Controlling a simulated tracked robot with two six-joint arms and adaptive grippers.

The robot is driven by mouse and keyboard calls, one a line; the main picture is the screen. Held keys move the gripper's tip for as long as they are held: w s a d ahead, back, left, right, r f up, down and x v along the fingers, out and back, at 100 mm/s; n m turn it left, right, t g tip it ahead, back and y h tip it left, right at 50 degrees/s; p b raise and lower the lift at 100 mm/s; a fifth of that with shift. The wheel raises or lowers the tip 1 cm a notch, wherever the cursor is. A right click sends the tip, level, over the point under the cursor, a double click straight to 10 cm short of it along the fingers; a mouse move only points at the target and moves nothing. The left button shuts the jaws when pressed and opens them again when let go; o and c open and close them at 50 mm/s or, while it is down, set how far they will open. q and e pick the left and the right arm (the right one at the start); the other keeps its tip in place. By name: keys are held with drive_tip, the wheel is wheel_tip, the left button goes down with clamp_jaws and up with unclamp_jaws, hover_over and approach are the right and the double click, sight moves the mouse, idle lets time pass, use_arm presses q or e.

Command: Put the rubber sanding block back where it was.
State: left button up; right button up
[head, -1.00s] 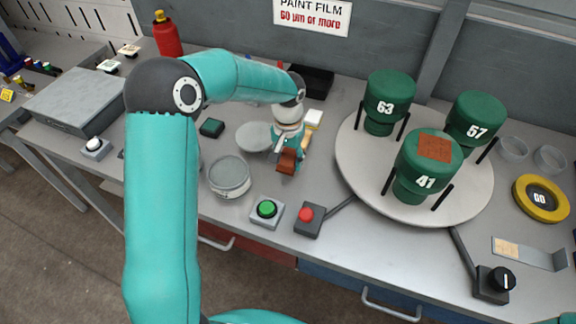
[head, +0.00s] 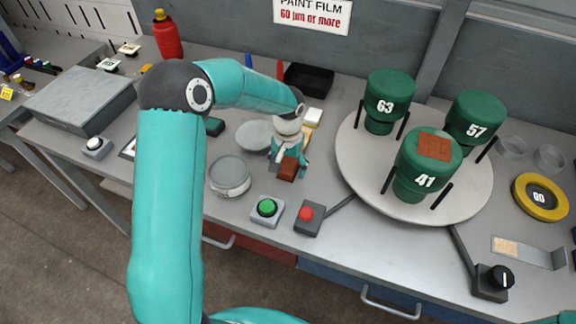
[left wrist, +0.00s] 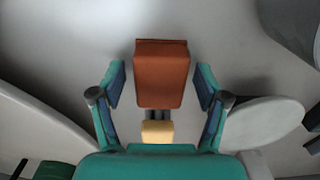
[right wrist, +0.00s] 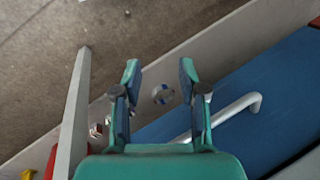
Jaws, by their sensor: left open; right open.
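A reddish-brown block (head: 289,169), which looks like the sanding block, is at my left gripper on the bench, right of a round grey tin. In the left wrist view the brown block (left wrist: 161,72) lies between the two fingers of my left gripper (left wrist: 160,82). The fingers are open, with a gap on each side of the block. A small tan piece (left wrist: 158,132) shows below it, nearer the palm. I cannot tell whether the block touches the bench. My right gripper (right wrist: 159,73) is open and empty over the bench's front edge and the floor.
A turntable (head: 355,175) bears green cylinders 63, 57 and 41; a rust-coloured patch tops 41. The tin (head: 229,178), a green button (head: 267,208) and a red button (head: 306,214) stand close to the left gripper.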

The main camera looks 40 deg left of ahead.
sight(288, 165)
use_arm(q)
wheel_tip(288, 165, up, 12)
drive_tip(key=b, duration=0.1)
drive_tip(key=shift+r, duration=0.15)
idle(0.4)
idle(0.4)
